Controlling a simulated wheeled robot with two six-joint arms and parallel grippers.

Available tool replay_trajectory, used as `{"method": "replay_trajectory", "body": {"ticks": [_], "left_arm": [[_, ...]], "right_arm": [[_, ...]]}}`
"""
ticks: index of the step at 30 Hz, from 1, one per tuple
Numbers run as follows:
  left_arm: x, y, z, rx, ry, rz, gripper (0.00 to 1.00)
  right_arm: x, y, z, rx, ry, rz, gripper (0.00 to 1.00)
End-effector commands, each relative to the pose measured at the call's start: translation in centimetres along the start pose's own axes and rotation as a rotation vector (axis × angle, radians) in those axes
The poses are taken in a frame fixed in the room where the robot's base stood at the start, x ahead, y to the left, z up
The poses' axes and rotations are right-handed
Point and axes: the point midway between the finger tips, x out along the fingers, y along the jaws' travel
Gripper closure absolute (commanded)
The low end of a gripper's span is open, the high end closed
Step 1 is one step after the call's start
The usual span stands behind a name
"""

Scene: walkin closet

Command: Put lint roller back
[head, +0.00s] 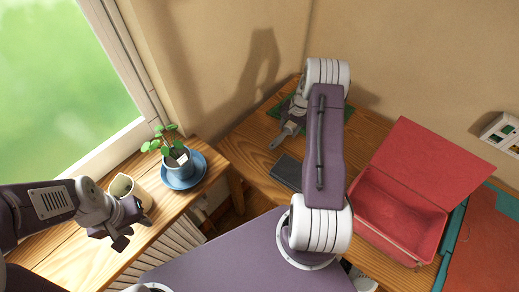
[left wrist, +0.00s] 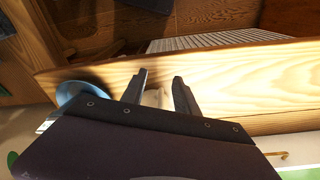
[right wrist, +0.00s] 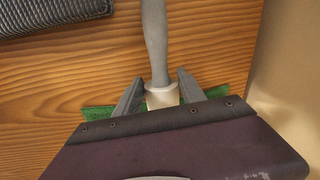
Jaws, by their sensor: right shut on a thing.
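The lint roller (right wrist: 155,40) has a grey handle and a pale collar. In the right wrist view my right gripper (right wrist: 158,92) is shut around the collar, and the handle points away over the wooden desk. The roller end is hidden behind the gripper. In the head view the lint roller's handle (head: 285,134) sticks out below my right gripper (head: 296,112), at the desk's back corner. A green mat (right wrist: 97,120) lies under the gripper; I cannot tell whether the roller touches it. My left gripper (head: 123,229) is open over the window-side wooden ledge; its fingers are apart in the left wrist view (left wrist: 161,82).
A cream jug (head: 128,188) and a plant in a blue pot (head: 178,165) on a blue saucer stand on the ledge near my left gripper. A dark grey case (head: 287,171) lies on the desk. An open red box (head: 398,215) stands at the right. A wall rises behind.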

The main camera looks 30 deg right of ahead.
Motion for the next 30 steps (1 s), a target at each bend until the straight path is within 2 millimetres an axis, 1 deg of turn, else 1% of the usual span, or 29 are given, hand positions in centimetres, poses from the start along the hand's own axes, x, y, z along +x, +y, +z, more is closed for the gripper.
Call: {"method": "replay_trajectory", "body": {"ticks": [1, 6, 9, 12, 15, 20, 25, 27, 30], "left_arm": [[-0.8, 0.0, -0.1, 0.000, 0.000, 0.000, 0.64], [-2.4, 0.1, -0.3, 0.000, 0.001, 0.000, 0.64], [-3.0, 0.1, -0.3, 0.000, 0.000, 0.000, 0.64], [-3.3, 0.1, -0.4, 0.000, 0.000, 0.000, 0.64], [-3.3, 0.1, -0.4, 0.000, 0.000, 0.000, 0.64], [-3.4, 0.1, -0.4, 0.000, 0.000, 0.000, 0.64], [-4.0, 0.1, -0.4, 0.000, 0.000, 0.000, 0.64], [-3.5, 0.1, -0.4, 0.000, 0.000, 0.000, 0.64], [-3.5, 0.1, -0.4, 0.000, 0.000, 0.000, 0.64]], "right_arm": [[-0.4, -0.6, 1.3, -0.005, -0.004, 0.002, 0.91], [-0.1, -2.8, 6.5, -0.006, -0.006, 0.004, 0.91], [0.2, -3.9, 9.2, -0.006, -0.004, 0.003, 0.91], [0.5, -4.7, 11.0, -0.003, -0.002, 0.002, 0.91], [0.8, -5.1, 11.9, -0.001, -0.001, 0.001, 0.91], [0.8, -5.4, 12.5, -0.002, -0.001, 0.000, 0.91], [1.0, -6.7, 15.7, -0.006, -0.002, 0.002, 0.91], [2.3, -6.4, 15.7, 0.000, -0.002, 0.003, 0.91], [2.7, -6.4, 15.6, -0.001, -0.001, 0.001, 0.91]]}}
